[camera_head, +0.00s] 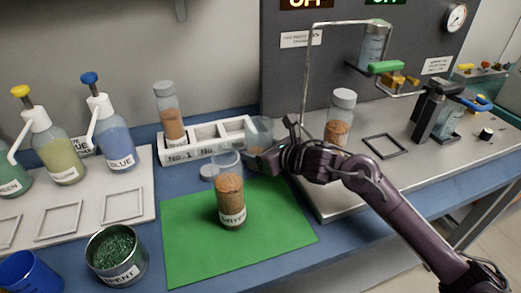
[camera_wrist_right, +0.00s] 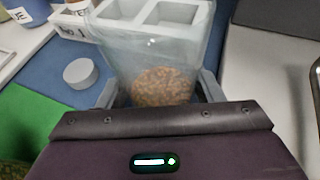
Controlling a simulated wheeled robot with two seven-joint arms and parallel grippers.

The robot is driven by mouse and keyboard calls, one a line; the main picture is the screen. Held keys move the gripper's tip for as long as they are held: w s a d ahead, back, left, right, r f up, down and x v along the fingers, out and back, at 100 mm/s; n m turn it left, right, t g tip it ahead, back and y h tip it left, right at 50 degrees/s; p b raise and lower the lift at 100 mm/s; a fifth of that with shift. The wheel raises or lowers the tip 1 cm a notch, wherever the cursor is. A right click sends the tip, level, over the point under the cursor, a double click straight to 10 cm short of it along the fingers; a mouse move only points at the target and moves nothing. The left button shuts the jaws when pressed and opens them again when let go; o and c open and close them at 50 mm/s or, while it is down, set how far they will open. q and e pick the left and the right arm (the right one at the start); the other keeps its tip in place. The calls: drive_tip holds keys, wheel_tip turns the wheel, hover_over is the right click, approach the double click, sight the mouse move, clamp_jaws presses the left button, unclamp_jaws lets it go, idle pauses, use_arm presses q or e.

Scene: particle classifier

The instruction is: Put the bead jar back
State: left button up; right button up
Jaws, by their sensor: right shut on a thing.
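My right gripper (camera_head: 270,153) is shut on a clear jar (camera_head: 259,131) with brown beads at its bottom, just in front of the white rack (camera_head: 203,153). In the right wrist view the fingers grip the jar (camera_wrist_right: 165,50) from both sides, its beads low between them; I see no cap on it. Whether it touches the table is hidden. A capped bead jar (camera_head: 170,120) stands in the rack's left slot, marked No. 1. An uncapped labelled jar (camera_head: 231,195) of brown beads stands on the green mat (camera_head: 185,240). My left gripper is not in view.
A grey cap (camera_head: 208,171) lies by the mat's back edge. Another capped bead jar (camera_head: 341,112) stands on the metal platform (camera_head: 395,165) at right, beneath a bent pipe (camera_head: 306,75). Pump bottles (camera_head: 112,135) stand on a tray at left. A green-filled can (camera_head: 116,255) is in front.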

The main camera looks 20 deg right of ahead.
drive_tip(key=shift+f, duration=0.1)
drive_tip(key=o, duration=1.2)
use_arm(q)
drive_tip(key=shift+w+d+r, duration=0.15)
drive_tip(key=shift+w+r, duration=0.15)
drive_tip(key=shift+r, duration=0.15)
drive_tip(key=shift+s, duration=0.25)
